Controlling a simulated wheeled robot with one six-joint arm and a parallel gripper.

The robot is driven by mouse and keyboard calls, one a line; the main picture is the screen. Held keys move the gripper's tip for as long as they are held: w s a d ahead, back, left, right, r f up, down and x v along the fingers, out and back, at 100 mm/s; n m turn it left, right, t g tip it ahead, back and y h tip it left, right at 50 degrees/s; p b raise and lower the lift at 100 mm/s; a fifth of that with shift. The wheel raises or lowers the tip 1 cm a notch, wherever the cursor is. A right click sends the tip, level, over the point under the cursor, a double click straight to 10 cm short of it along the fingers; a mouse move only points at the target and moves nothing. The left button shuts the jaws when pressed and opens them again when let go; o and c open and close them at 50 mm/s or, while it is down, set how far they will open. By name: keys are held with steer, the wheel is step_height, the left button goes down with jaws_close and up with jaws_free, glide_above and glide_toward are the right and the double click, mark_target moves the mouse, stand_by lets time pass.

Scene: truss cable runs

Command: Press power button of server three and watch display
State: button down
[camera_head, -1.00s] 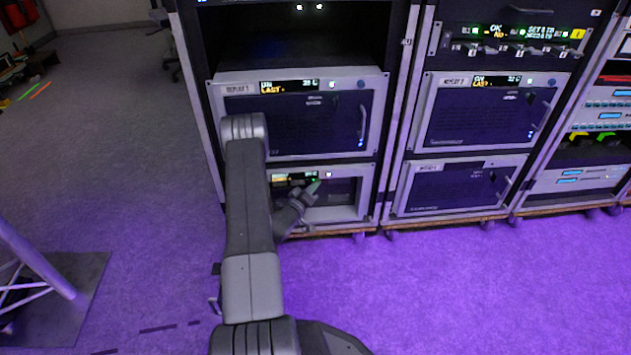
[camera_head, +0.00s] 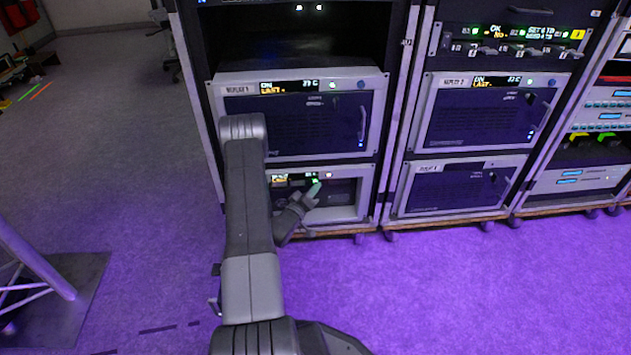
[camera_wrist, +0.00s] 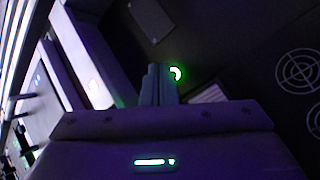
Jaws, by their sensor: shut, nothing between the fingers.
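The lower-left server (camera_head: 345,206) is a grey-framed unit at the bottom of the left rack, partly hidden behind my arm. Its small display (camera_head: 290,179) shows amber and green text, too small to read. My gripper (camera_head: 313,189) is shut and empty, its tip at the upper front of this server, just below the display. In the wrist view, the shut fingers (camera_wrist: 157,80) are beside a glowing green ring-shaped button (camera_wrist: 176,73), which they partly cover. I cannot tell whether they touch it. The server's name label is not visible.
Above it is a server labelled Replay (camera_head: 290,112) with an "ON / LAST" display. A similar server (camera_head: 485,108) is in the right rack. A truss foot plate (camera_head: 75,290) stands at lower left. The purple-lit floor in front is clear.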

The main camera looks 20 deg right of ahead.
steer(key=shift+s+a, duration=0.2)
steer(key=shift+s, duration=0.6)
steer(key=shift+s+a, duration=0.25)
steer(key=shift+s, duration=0.6)
steer(key=shift+s+a, duration=0.2)
steer(key=shift+s, duration=0.6)
steer(key=p, duration=0.1)
steer(key=w+p, duration=0.1)
steer(key=p, duration=0.1)
steer(key=shift+w+d+r, duration=0.25)
steer(key=shift+w, duration=0.1)
steer(key=shift+p, duration=0.4)
steer(key=s, duration=0.1)
steer(key=s+a, duration=0.1)
steer(key=s, duration=0.3)
steer(key=shift+s+a+f, duration=0.2)
steer(key=shift+f, duration=0.05)
